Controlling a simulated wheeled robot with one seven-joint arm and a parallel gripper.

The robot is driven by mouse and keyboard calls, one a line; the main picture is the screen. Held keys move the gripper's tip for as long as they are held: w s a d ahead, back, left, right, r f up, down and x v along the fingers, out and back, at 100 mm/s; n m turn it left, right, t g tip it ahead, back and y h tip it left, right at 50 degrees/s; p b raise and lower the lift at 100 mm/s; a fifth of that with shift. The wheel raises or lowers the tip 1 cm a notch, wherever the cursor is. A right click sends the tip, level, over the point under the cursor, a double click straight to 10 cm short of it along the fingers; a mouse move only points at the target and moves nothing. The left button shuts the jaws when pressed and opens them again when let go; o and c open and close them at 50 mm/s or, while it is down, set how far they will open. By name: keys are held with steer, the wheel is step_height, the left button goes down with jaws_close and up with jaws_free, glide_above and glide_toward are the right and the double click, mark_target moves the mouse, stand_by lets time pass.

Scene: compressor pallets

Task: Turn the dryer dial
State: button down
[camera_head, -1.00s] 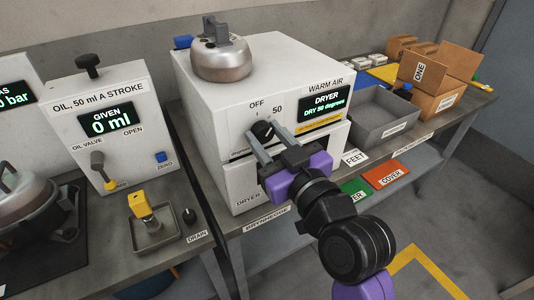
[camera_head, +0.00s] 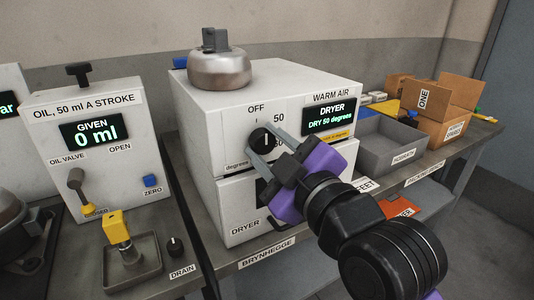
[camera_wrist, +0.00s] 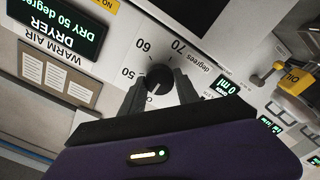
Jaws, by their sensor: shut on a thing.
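The white dryer (camera_head: 192,115) stands on the bench in the head view, with its black dial (camera_head: 263,140) on the front face under the marks OFF and 50. Its screen (camera_head: 329,116) reads "DRY 50 degrees". My gripper (camera_head: 266,142) has its two grey fingers on either side of the dial and is shut on it. In the wrist view the dial (camera_wrist: 158,77) sits between the fingertips (camera_wrist: 158,88), with the marks 50, 60 and 70 around it. The exact pointer direction is hard to tell.
A metal pot-shaped compressor part (camera_head: 220,68) stands on top of the dryer. The oil unit (camera_head: 95,165) with its lever and a yellow-topped pump tray (camera_head: 132,262) are to the left. A grey bin (camera_head: 388,148) and cardboard boxes (camera_head: 437,103) are to the right.

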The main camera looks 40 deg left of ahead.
steer(key=shift+f, duration=0.1)
stand_by(0.3)
steer(key=c, duration=0.9)
jaws_free()
steer(key=shift+v, duration=3.9)
